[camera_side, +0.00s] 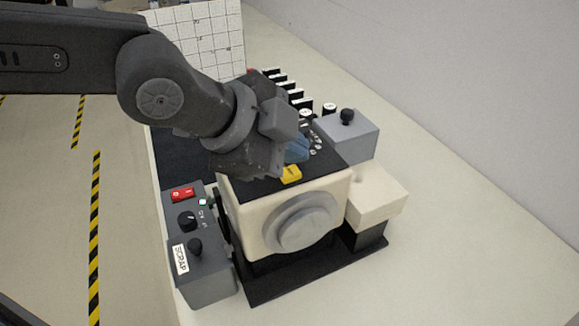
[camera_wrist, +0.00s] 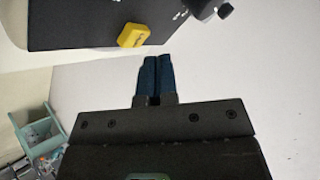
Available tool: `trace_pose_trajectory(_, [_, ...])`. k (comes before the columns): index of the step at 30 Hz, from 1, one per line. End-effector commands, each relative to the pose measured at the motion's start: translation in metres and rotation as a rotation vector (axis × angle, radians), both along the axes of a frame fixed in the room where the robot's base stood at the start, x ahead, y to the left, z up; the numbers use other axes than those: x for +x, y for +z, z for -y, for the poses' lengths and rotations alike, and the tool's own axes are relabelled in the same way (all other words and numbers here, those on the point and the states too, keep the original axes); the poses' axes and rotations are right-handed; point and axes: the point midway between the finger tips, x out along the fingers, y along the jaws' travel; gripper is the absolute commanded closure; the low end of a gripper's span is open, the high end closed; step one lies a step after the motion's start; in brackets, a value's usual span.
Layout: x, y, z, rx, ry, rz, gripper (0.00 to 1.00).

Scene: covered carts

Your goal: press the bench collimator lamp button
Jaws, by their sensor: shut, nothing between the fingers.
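A cream housing (camera_side: 250,215) with a round grey front (camera_side: 304,225) and a black top stands on the bench; it may be the collimator. A yellow block with dark marking (camera_side: 291,174) sits at the front edge of that top, and shows in the wrist view (camera_wrist: 133,34). My gripper (camera_side: 298,149) is shut and empty above the black top, its blue fingertips behind the yellow block in the side view. The fingers (camera_wrist: 155,72) are together in the wrist view, apart from the block in that picture. I cannot tell which control is the lamp button.
A dark control box (camera_side: 208,283) at the left carries a red rocker switch (camera_side: 182,194), black knobs and a SCRAP label. A grey box with a black knob (camera_side: 347,116) stands behind right. Black upright pieces line the back. The bench at right (camera_side: 470,260) is clear.

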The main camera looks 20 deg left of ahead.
Motion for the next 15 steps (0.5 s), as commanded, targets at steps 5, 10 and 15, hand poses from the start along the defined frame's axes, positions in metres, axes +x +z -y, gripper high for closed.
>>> trace_pose_trajectory(5, [0.0, -0.0004, 0.0, 0.0, 0.0, 0.0, 1.0])
trace_pose_trajectory(10, [-0.0002, -0.0053, 0.0, 0.001, 0.0, -0.001, 1.0])
trace_pose_trajectory(15, [-0.0002, -0.009, 0.0001, 0.001, 0.0, -0.001, 1.0])
